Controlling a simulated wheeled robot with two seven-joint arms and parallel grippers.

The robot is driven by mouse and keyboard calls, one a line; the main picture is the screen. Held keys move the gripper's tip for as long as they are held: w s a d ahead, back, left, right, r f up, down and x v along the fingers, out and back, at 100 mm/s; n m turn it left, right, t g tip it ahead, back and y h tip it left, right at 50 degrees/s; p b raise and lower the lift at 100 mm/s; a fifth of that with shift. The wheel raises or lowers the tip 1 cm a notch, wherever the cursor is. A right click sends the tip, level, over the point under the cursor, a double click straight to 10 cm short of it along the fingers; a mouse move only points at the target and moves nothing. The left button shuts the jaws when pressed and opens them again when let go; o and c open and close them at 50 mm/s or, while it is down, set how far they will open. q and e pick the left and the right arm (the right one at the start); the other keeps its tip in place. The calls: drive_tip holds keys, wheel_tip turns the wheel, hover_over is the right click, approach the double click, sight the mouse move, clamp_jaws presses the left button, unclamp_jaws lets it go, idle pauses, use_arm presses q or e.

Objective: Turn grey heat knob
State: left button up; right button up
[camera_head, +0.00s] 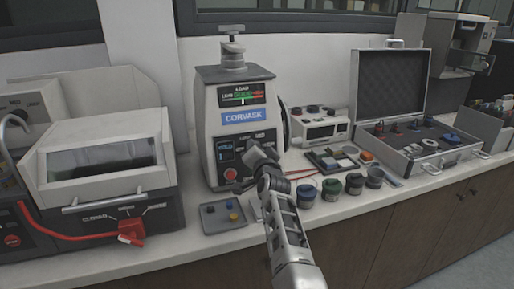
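The mounting press (207,117), white with a dark top and a blue CORVASK label, stands on the counter at the picture's centre. Its display shows a green-and-red bar. I cannot make out the grey heat knob for certain, nor whether the fingers touch anything. My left gripper is not in view.
A tray (208,226) with small coloured pieces lies below the press. Several dark cups (330,190) stand right of my arm. An open silver case (425,172) is further right. A white-lidded machine (103,185) with a red hose fills the left.

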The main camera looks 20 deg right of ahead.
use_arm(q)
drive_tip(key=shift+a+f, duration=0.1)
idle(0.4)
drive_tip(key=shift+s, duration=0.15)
use_arm(e)
drive_tip(key=o, duration=1)
drive_tip(key=shift+s, duration=0.1)
